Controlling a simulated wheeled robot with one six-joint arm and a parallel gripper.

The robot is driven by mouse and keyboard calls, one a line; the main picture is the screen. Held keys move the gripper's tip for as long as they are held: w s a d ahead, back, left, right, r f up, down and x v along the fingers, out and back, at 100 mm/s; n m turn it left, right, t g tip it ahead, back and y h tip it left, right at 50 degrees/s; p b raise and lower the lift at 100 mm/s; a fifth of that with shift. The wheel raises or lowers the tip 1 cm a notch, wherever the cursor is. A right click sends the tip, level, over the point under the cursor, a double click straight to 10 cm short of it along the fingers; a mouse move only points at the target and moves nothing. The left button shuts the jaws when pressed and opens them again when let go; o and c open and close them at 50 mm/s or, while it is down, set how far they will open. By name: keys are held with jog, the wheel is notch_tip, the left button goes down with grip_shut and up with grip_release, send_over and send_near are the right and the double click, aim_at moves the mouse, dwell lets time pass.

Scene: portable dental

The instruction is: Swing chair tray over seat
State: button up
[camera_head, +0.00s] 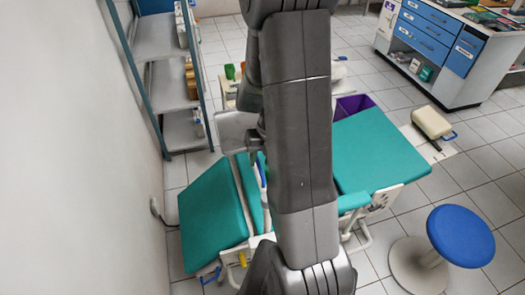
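The dental chair has teal cushions: one panel (212,222) tilts at the left, and a larger flat one (378,150) lies at the right. My own grey arm stands upright across the middle of the head view and hides the part of the chair between them. A grey, flat plate (236,130) shows just left of the arm, above the left cushion. It may be the chair tray, but I cannot tell for sure. My gripper is not visible; the arm may hide it.
A blue round stool (460,236) stands at the lower right. A blue-framed shelf (163,85) is against the left wall. A blue drawer cabinet (430,38) is at the upper right. A purple bin (354,105) sits behind the chair.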

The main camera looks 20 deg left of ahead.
notch_tip(320, 180, up, 14)
jog(key=w+d+b, duration=0.1)
jog(key=d, duration=0.1)
jog(key=shift+w+f, duration=0.25)
jog(key=shift+w, duration=0.05)
jog(key=shift+d, duration=0.1)
jog(key=f, duration=0.4)
jog(key=s+a+f, duration=0.1)
jog(key=f, duration=0.4)
jog(key=a+f+p, duration=0.1)
jog(key=f, duration=0.3)
jog(key=shift+s+a+f, duration=0.15)
jog(key=shift+s+f, duration=0.15)
jog(key=shift+f, duration=0.05)
